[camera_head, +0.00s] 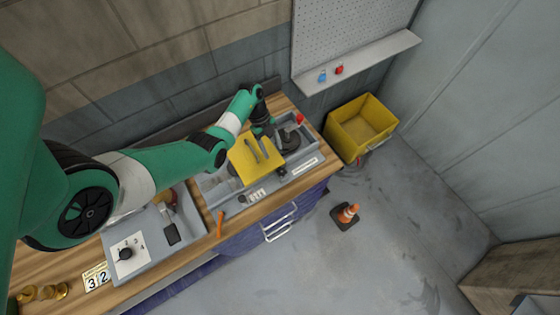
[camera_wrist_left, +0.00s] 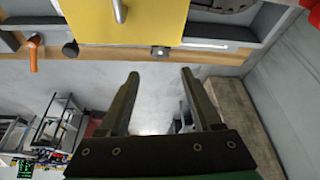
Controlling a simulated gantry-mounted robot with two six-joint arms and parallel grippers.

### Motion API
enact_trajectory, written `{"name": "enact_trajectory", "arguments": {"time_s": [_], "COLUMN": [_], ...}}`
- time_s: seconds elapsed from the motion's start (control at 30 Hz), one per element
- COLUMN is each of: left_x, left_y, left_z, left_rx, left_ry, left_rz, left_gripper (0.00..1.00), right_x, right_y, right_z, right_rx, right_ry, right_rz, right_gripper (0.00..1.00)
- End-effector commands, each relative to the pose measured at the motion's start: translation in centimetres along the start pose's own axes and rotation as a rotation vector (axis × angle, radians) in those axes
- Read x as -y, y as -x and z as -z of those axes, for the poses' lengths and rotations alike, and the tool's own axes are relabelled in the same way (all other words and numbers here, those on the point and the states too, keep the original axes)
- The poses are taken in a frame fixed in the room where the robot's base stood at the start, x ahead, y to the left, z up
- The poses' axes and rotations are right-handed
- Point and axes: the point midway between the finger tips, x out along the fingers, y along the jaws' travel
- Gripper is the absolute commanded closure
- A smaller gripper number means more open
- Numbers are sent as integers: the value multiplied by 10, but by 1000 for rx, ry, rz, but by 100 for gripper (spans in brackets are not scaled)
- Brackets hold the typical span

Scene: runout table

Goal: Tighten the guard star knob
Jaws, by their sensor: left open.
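The yellow guard (camera_head: 252,160) sits tilted over the machine on the bench, with grey bars on its face. It also fills the upper middle of the left wrist view (camera_wrist_left: 140,20). A small dark knob (camera_head: 282,172) shows at the guard's right front edge. In the left wrist view a dark round knob (camera_wrist_left: 70,49) and a small bright-centred fitting (camera_wrist_left: 160,51) lie along the machine's edge; I cannot tell which is the star knob. My left gripper (camera_head: 264,126) is behind the guard. Its fingers (camera_wrist_left: 160,80) are apart and empty. My right gripper is not in view.
An orange handle (camera_head: 219,222) stands at the machine's left front. A dark round part (camera_head: 290,139) and a red knob (camera_head: 299,118) are at the right end.

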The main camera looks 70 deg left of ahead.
Motion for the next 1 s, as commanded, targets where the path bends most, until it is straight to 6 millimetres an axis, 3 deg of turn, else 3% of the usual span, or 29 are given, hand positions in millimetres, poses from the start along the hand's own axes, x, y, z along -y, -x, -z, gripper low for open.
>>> {"name": "enact_trajectory", "arguments": {"time_s": [0.17,0.4,0.6,0.97,1.0], "left_x": [0,0,0,0,0], "left_y": [-20,-76,-109,-116,-116], "left_z": [0,0,0,2,2], "left_rx": [-2,-3,-2,-1,-1], "left_ry": [-2,-3,-4,-4,-4], "left_rz": [-3,-4,-3,-1,-1], "left_gripper": [34,34,34,34,38], "right_x": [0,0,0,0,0], "right_y": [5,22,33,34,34], "right_z": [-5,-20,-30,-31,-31], "right_rx": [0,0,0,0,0], "right_ry": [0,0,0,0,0], "right_rz": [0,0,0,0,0], "right_gripper": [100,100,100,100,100]}}
